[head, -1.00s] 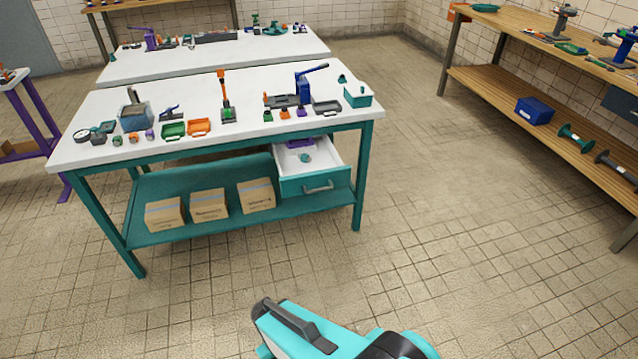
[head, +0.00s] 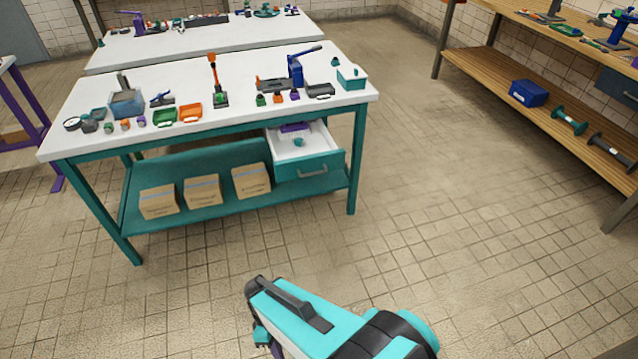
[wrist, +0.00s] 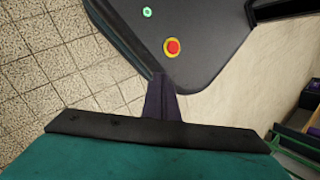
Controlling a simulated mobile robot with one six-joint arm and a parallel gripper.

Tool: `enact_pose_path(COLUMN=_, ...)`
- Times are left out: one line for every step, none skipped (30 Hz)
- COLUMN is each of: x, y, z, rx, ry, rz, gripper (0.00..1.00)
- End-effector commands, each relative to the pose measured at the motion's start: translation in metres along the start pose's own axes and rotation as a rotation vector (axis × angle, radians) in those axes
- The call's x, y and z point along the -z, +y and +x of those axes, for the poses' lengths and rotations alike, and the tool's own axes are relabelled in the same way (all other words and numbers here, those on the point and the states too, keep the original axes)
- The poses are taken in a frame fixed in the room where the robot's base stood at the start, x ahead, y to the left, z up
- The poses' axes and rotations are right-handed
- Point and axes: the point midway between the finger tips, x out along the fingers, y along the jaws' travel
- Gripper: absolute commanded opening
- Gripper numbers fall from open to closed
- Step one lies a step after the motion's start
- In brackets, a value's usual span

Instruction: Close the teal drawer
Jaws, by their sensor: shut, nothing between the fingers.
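The teal drawer (head: 310,167) hangs under the right end of the near workbench in the head view. It stands pulled out, with its white inside showing and a grey handle on its front. A purple item (head: 295,127) and a small teal item (head: 298,142) lie in it. My arm shows at the bottom of the head view, on the floor side in front of the bench, well apart from the drawer. In the wrist view my gripper (wrist: 160,85) is shut and empty, its dark purple fingers together over my own base.
The workbench (head: 75,135) has a white top with several tools and trays. Several cardboard boxes (head: 203,190) sit on its lower shelf. A wooden shelf unit (head: 490,65) stands at the right. The tiled floor in front and to the right of the bench is clear.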

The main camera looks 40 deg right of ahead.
Motion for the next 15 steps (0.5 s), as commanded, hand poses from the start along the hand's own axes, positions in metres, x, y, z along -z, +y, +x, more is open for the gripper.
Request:
enact_pose_path(x=0.008, y=0.004, z=-0.007, rx=0.005, ry=0.022, rz=-0.048, gripper=0.0)
enact_pose_path(x=0.011, y=0.005, z=-0.011, rx=0.008, ry=0.033, rz=-0.08, gripper=0.0)
enact_pose_path(x=0.017, y=0.008, z=-0.017, rx=0.012, ry=0.053, rz=-0.12, gripper=0.0)
enact_pose_path(x=0.021, y=0.011, z=-0.022, rx=0.014, ry=0.068, rz=-0.152, gripper=0.0)
enact_pose_path(x=0.025, y=0.014, z=-0.028, rx=0.014, ry=0.085, rz=-0.181, gripper=0.0)
enact_pose_path(x=0.03, y=0.018, z=-0.035, rx=0.014, ry=0.108, rz=-0.22, gripper=0.0)
enact_pose_path(x=0.035, y=0.022, z=-0.043, rx=0.011, ry=0.126, rz=-0.25, gripper=0.0)
enact_pose_path(x=0.038, y=0.025, z=-0.049, rx=0.01, ry=0.145, rz=-0.279, gripper=0.0)
enact_pose_path(x=0.043, y=0.031, z=-0.059, rx=0.004, ry=0.172, rz=-0.315, gripper=0.0)
enact_pose_path(x=0.047, y=0.035, z=-0.067, rx=0.0, ry=0.19, rz=-0.344, gripper=0.0)
enact_pose_path(x=0.05, y=0.04, z=-0.074, rx=-0.005, ry=0.21, rz=-0.368, gripper=0.0)
enact_pose_path(x=0.054, y=0.046, z=-0.085, rx=-0.014, ry=0.234, rz=-0.401, gripper=0.0)
enact_pose_path(x=0.057, y=0.05, z=-0.093, rx=-0.021, ry=0.253, rz=-0.422, gripper=0.0)
enact_pose_path(x=0.059, y=0.055, z=-0.101, rx=-0.029, ry=0.272, rz=-0.444, gripper=0.0)
enact_pose_path(x=0.061, y=0.062, z=-0.112, rx=-0.041, ry=0.295, rz=-0.47, gripper=0.0)
